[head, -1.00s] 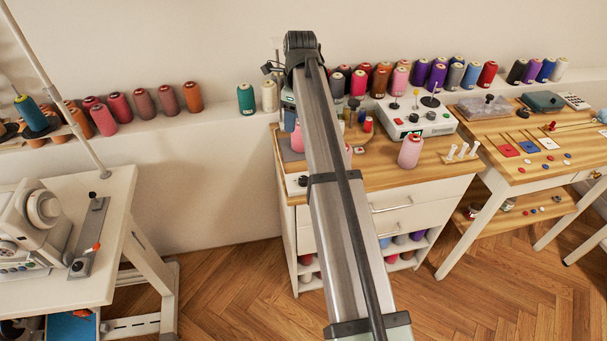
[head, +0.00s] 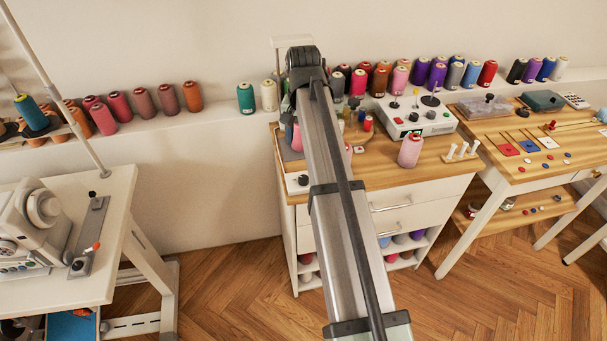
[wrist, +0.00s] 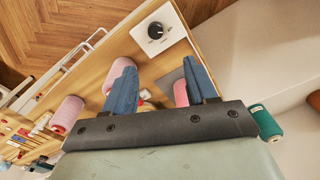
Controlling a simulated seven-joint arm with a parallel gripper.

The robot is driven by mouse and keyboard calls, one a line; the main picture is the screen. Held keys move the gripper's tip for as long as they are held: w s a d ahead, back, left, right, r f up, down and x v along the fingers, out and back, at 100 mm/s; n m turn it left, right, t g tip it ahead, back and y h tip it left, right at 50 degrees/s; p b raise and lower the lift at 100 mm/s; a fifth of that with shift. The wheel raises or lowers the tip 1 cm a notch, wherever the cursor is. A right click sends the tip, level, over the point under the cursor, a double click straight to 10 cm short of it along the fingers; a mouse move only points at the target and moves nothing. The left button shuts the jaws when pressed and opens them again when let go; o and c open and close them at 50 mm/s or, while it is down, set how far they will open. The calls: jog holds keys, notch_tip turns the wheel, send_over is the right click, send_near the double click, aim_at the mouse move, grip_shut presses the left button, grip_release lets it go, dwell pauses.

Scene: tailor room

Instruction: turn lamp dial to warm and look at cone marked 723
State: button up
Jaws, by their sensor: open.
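A white control box with a black dial (wrist: 155,30) sits at the cabinet top's near left corner; the dial also shows in the head view (head: 303,180). What its marks say is too small to read. A pale lamp-like bar (head: 291,42) shows behind my arm's top. Pink cones stand on the wooden top, one at the left (head: 297,140) and one at the right (head: 409,152); no number is legible. In the wrist view my gripper (wrist: 160,80) is open and empty, its blue fingers apart from the dial. The head view hides it behind my arm.
Thread cones line the wall ledge, including a teal cone (head: 246,99). A sewing table (head: 75,240) stands at the left, with open floor between.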

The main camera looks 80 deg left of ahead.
aim_at(304, 178)
jog(key=f+n, duration=1.3)
jog(key=f, duration=0.1)
jog(key=shift+w+d+n, duration=0.1)
jog(key=shift+d+n, duration=0.2)
dwell(0.4)
jog(key=shift+c, duration=0.3)
jog(key=c, duration=1)
